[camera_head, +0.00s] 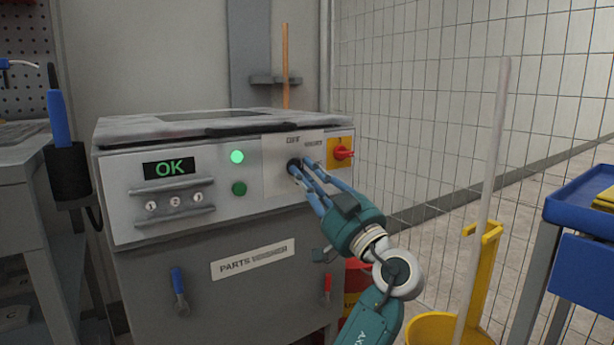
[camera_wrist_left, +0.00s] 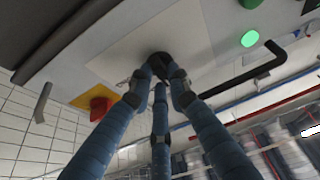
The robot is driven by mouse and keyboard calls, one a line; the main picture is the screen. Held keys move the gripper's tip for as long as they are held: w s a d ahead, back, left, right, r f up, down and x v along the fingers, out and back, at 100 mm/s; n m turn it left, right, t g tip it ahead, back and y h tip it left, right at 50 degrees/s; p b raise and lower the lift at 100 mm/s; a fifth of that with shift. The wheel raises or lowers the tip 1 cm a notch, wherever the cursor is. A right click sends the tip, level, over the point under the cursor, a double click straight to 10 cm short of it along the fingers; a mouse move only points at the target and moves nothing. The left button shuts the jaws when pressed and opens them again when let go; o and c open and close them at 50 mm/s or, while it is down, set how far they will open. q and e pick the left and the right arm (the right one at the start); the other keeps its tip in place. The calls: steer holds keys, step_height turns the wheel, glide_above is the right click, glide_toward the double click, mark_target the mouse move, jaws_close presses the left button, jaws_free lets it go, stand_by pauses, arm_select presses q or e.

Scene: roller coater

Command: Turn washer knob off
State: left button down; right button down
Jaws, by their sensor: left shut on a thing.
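The grey parts washer (camera_head: 200,270) stands in the middle of the head view. Its black round knob (camera_head: 293,164) sits on a pale plate at the panel's right. My left gripper (camera_head: 304,171) has its blue fingers closed around the knob. In the left wrist view the fingertips (camera_wrist_left: 160,75) meet at the knob (camera_wrist_left: 159,60), whose marking is largely hidden, so its setting cannot be read. The display (camera_head: 170,168) reads OK in green. A green light (camera_head: 237,156) glows above a darker green button (camera_head: 238,188). My right gripper is out of view.
A red switch on a yellow plate (camera_head: 341,151) is close to the right of the knob. A mesh fence (camera_head: 430,100) stands behind. A yellow mop bucket (camera_head: 450,328) with a pole and a blue cart (camera_head: 580,205) stand at the right.

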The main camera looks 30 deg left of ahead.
arm_select(q)
steer(key=c, duration=1.6)
jaws_free()
steer(key=shift+c, duration=0.2)
steer(key=v, duration=1.2)
steer(key=shift+w+f, duration=0.1)
